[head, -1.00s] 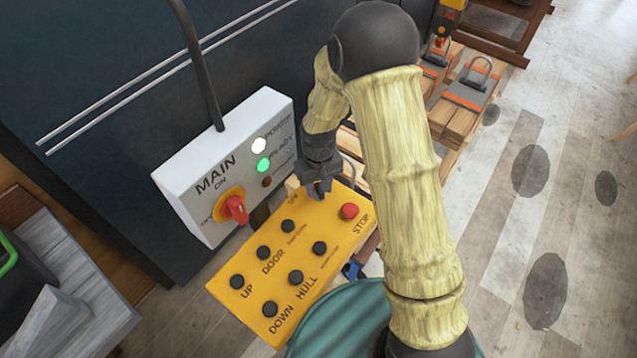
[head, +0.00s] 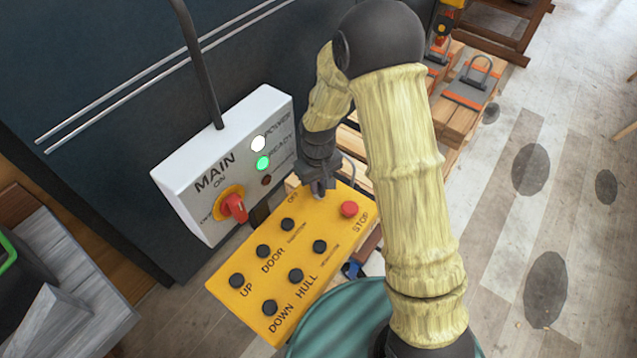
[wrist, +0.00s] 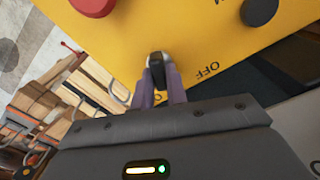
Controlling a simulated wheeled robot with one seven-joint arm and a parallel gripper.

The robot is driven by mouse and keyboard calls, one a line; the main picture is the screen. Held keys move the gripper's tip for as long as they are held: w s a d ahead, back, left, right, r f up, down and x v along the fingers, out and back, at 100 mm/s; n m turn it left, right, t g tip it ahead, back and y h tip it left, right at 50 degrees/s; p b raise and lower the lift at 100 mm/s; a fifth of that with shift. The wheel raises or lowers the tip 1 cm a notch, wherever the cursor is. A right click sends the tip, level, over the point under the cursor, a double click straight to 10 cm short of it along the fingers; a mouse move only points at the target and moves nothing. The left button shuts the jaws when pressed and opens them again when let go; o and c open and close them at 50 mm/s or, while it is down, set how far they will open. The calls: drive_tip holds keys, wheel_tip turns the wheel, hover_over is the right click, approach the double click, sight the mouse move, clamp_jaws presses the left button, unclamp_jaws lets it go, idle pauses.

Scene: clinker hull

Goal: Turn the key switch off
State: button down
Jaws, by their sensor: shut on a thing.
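The yellow control panel (head: 262,282) stands below the white MAIN box, and it also fills the top of the wrist view (wrist: 190,25). My gripper (head: 322,190) is at the panel's upper edge, left of the red STOP button. In the wrist view my gripper (wrist: 158,88) has its two fingers closed around a small black key (wrist: 157,62) at the panel's face. The OFF label is printed to the right of the key in that view. The fingers hide most of the key switch, and in the head view I cannot make it out.
The red STOP button (head: 349,209) and several black buttons (head: 296,275) are on the same panel. The white MAIN box (head: 230,165) carries a red rotary handle (head: 235,208) and a lit green lamp. Wooden pallets (head: 455,115) lie behind my arm.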

drive_tip(key=n, duration=0.5)
drive_tip(key=shift+a, duration=0.1)
drive_tip(key=n, duration=0.5)
drive_tip(key=shift+s+n, duration=0.15)
drive_tip(key=shift+n, duration=0.15)
drive_tip(key=c, duration=1.4)
unclamp_jaws()
drive_tip(key=shift+r, duration=0.1)
wheel_tip(320, 180, up, 17)
drive_tip(key=b, duration=0.2)
drive_tip(key=shift+r, duration=0.15)
